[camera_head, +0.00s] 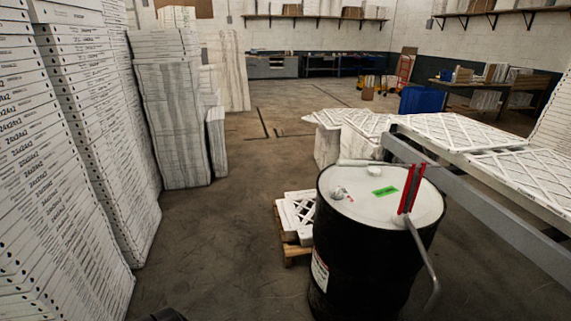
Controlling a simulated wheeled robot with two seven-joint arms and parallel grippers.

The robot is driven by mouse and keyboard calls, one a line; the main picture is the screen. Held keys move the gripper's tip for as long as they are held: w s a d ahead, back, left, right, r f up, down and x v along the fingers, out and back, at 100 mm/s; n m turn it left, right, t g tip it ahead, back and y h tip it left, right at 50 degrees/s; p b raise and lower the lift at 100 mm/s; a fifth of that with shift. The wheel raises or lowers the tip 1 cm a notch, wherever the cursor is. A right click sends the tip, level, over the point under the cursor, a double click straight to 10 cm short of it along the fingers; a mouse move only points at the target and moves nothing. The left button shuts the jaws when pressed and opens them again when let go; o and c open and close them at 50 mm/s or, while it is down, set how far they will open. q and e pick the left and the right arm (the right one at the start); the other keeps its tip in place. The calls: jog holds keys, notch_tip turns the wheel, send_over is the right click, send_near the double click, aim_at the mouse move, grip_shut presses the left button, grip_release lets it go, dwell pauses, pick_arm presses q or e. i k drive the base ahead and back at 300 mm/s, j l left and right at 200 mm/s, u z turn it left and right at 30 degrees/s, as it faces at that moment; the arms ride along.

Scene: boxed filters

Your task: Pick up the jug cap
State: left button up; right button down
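A black drum (345,255) with a whitish top (370,212) stands right of centre. A small white lump (340,193) sits at the left of its top. A small round white piece (374,171) sits at its far edge. Either could be the jug cap; they are too small to tell. Neither of my grippers can be made out in the picture. A small dark shape shows at the bottom edge, left of centre, too cut off to identify.
A red-handled tool (411,190) with a grey bar leans at the drum's right rim. A green label (384,191) lies on the top. Tall filter stacks (60,150) line the left. A bench with filters (460,130) is at right.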

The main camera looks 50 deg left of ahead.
aim_at(372, 171)
jog(key=u, duration=0.8)
jog(key=i+j+z, duration=0.1)
jog(key=z, duration=1.2)
jog(key=j+z, duration=0.35)
jog(key=j, duration=0.15)
jog(key=i+j+z, duration=0.1)
jog(key=j+z, duration=0.25)
jog(key=j, duration=0.2)
jog(key=j+z, duration=0.4)
jog(key=k+j+z, duration=0.2)
jog(key=j+z, duration=0.15)
jog(key=j, duration=0.2)
jog(key=k+j+z, duration=0.2)
jog(key=j+z, duration=0.15)
jog(key=j, duration=0.15)
